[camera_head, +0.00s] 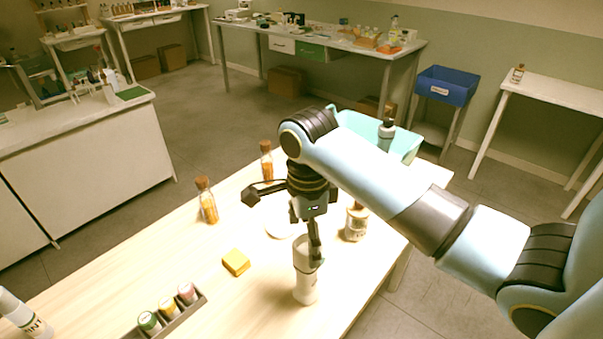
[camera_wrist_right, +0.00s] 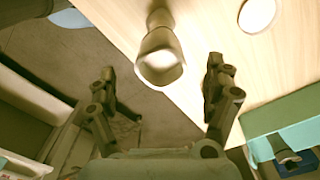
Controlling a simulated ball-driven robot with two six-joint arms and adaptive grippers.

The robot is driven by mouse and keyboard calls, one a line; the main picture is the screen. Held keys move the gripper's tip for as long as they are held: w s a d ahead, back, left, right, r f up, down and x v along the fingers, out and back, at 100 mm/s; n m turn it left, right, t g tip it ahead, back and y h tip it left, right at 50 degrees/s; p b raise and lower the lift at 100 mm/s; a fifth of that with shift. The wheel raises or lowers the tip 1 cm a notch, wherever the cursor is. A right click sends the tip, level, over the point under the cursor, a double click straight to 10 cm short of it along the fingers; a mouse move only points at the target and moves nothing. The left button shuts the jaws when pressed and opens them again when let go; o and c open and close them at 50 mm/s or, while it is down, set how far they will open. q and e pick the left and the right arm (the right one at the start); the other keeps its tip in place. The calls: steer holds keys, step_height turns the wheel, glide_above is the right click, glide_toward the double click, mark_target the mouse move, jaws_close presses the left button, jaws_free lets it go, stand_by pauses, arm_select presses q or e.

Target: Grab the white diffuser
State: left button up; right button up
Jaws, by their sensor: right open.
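The white diffuser (camera_head: 305,284) is a pale upright cylinder near the table's front edge in the head view. It also appears to be the tall pale object with a wide round top in the wrist view (camera_wrist_right: 160,62). My right gripper (camera_head: 284,229) is open above the table, pointing down, with its fingers spread. In the head view one finger overlaps the diffuser's upper part; contact cannot be told. In the wrist view the diffuser's top lies ahead of the open fingers (camera_wrist_right: 164,82), and nothing is held. My left gripper is out of view.
A white disc (camera_head: 279,229) and a corked jar (camera_head: 356,224) are close by. Corked bottles (camera_head: 207,203) stand behind; a yellow block (camera_head: 236,262) and a dark rack (camera_head: 178,316) of small containers lie left. A turquoise bin (camera_head: 407,148) is at the far right.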

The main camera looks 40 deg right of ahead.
mark_target(307, 271)
steer(key=shift+s+f, duration=0.15)
steer(key=shift+f, duration=1.15)
step_height(307, 271, down, 5)
steer(key=shift+r+p, duration=0.15)
steer(key=shift+p, duration=0.35)
steer(key=c, duration=0.7)
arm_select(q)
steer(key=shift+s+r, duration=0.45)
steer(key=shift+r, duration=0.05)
arm_select(e)
jaws_close()
steer(key=shift+d+r, duration=0.1)
